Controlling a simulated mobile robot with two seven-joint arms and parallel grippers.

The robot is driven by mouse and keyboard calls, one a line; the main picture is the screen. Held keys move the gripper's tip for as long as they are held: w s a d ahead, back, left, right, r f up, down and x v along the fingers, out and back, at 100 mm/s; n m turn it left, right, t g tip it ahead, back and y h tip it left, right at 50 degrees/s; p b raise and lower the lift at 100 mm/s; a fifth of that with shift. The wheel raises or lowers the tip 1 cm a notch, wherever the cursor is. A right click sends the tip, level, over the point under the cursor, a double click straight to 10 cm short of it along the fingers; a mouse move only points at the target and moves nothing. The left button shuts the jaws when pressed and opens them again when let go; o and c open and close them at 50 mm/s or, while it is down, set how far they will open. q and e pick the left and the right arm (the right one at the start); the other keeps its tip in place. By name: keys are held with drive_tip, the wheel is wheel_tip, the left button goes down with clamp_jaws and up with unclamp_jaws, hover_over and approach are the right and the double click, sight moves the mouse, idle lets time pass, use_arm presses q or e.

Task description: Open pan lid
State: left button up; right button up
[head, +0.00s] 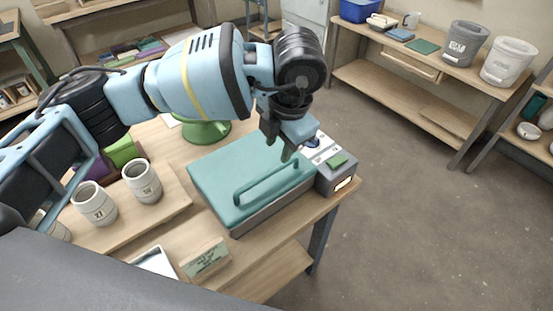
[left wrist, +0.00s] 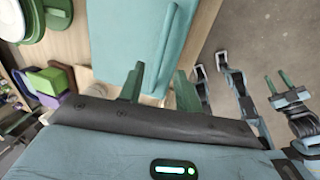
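The pan is a low rectangular box (head: 262,217) on the wooden table, with a flat teal lid (head: 222,172) that lies shut on it. A long teal bar handle (head: 262,187) runs along the lid's near right side. In the left wrist view the lid (left wrist: 115,35) and handle (left wrist: 166,45) lie beyond my fingers. My left gripper (head: 279,148) is over the lid's far right part, above the handle's far end and apart from it. Its green fingers (left wrist: 160,88) are spread and empty. My right gripper (left wrist: 284,84) shows only in the left wrist view, off to the right, with its fingers apart.
A grey control box (head: 336,174) adjoins the pan's right end. Cups (head: 142,182) stand on a board at left, and a small labelled block (head: 205,260) is in front. A green round stand (head: 205,132) is behind. The floor at right is clear.

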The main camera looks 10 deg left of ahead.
sight(274, 170)
use_arm(q)
drive_tip(key=x, duration=0.7)
drive_tip(key=shift+f, duration=0.45)
clamp_jaws()
